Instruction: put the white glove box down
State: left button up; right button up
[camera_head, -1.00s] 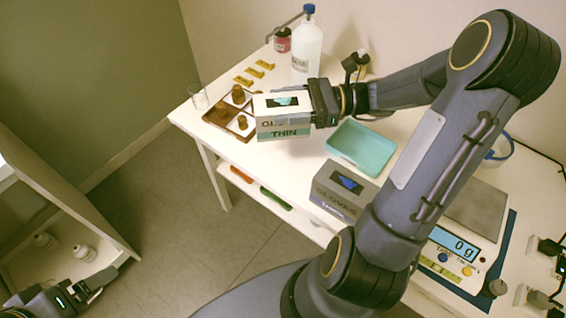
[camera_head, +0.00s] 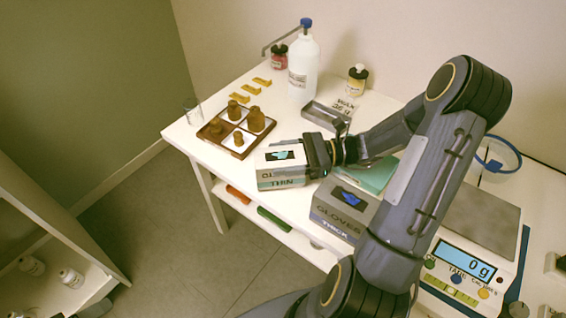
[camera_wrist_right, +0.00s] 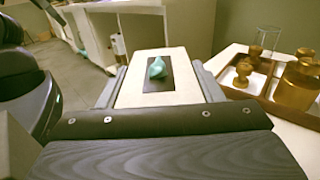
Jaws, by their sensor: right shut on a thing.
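The box is upright, at the table's front edge, in front of the brown tray. I cannot tell whether its underside touches the table.
A scale (camera_head: 462,262) reads 0 g. A white bottle (camera_head: 303,68) stands at the back.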

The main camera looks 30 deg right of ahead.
jog(key=shift+f, duration=0.7)
jog(key=shift+f, duration=0.15)
jog(key=o, duration=1.2)
jog(key=shift+r, duration=0.25)
jog(key=v, duration=1.2)
jog(key=shift+f, duration=0.15)
